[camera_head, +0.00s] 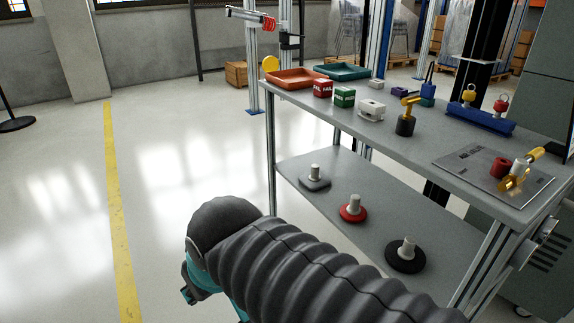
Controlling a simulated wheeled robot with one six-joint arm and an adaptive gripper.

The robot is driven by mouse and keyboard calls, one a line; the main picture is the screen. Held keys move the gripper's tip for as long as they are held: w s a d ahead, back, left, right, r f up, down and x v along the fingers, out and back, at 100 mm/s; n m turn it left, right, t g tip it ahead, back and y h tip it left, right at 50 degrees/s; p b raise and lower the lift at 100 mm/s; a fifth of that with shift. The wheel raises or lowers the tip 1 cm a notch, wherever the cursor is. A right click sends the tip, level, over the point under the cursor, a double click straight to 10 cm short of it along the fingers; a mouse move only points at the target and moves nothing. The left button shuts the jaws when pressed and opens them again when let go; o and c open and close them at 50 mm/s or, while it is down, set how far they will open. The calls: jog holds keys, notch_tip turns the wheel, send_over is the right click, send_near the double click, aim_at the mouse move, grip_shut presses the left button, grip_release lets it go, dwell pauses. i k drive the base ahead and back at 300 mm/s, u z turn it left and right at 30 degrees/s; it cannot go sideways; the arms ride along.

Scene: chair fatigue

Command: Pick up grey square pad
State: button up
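The grey square pad (314,183) lies flat on the lower shelf (335,215) of the workbench, near its left end. It has rounded corners and a pale upright cylindrical stem on top. A red round pad (352,214) and a black round pad (405,262) with similar stems lie further right on the same shelf. My arm, in a black ribbed sleeve, crosses the bottom of the picture in front of the shelf. Its teal and dark far parts hang down left of the bench, apart from the pads. I cannot make out my gripper's fingers.
The upper bench top (400,142) overhangs the shelf. It bears an orange tray (292,83), a green tray (342,74), red and green boxes, and a metal plate (470,168) with fittings. A metal post stands at the shelf's left end. The floor left of the bench is clear.

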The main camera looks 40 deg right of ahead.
aim_at(313, 181)
jog(key=i, duration=3.1)
jog(key=z, duration=4)
